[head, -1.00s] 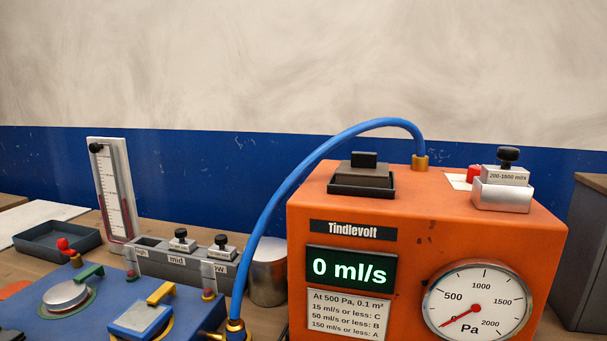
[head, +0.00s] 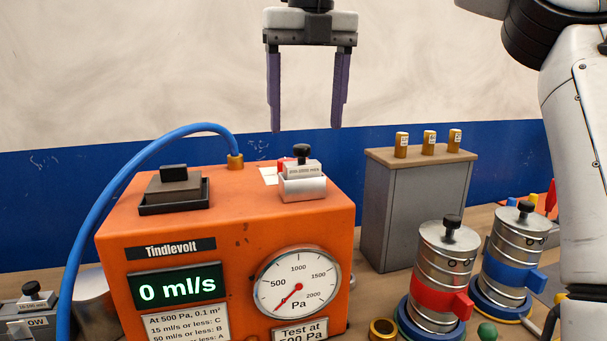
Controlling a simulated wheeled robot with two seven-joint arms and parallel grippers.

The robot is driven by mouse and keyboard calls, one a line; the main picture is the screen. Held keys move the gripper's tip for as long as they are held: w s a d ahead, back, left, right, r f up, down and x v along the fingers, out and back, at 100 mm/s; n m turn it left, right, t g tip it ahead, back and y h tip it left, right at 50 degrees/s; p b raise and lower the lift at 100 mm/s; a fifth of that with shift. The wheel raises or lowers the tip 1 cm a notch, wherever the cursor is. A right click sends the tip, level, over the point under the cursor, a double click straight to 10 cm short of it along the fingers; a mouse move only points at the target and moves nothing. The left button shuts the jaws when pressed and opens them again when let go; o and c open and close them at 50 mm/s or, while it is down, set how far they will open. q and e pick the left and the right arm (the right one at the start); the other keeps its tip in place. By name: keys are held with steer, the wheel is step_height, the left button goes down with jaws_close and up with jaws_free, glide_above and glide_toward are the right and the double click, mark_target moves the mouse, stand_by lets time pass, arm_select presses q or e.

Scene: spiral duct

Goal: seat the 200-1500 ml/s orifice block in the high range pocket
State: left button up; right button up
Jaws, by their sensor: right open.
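The 200-1500 ml/s orifice block (head: 303,170) is a pale labelled block with a black knob. It sits in a silver holder (head: 303,188) on top of the orange Tindlevolt unit (head: 230,225), at its right side. My right gripper (head: 306,130) hangs above and slightly behind or over the block, fingers pointing down, open and empty, apart from the knob. My left gripper is not in view.
A blue hose (head: 130,160) arches from the unit's top down the left. A dark block in a black tray (head: 173,190) is on the unit. A grey cabinet (head: 410,210) with small brass pieces stands right. Silver canisters with red (head: 443,285) and blue (head: 510,265) bands stand front right.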

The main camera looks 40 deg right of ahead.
mark_target(303, 146)
steer(key=f, duration=0.5)
steer(key=w+f, duration=0.1)
steer(key=f, duration=0.1)
steer(key=shift+f, duration=0.2)
steer(key=c, duration=1.2)
steer(key=shift+c, duration=0.6)
steer(key=shift+r, duration=0.2)
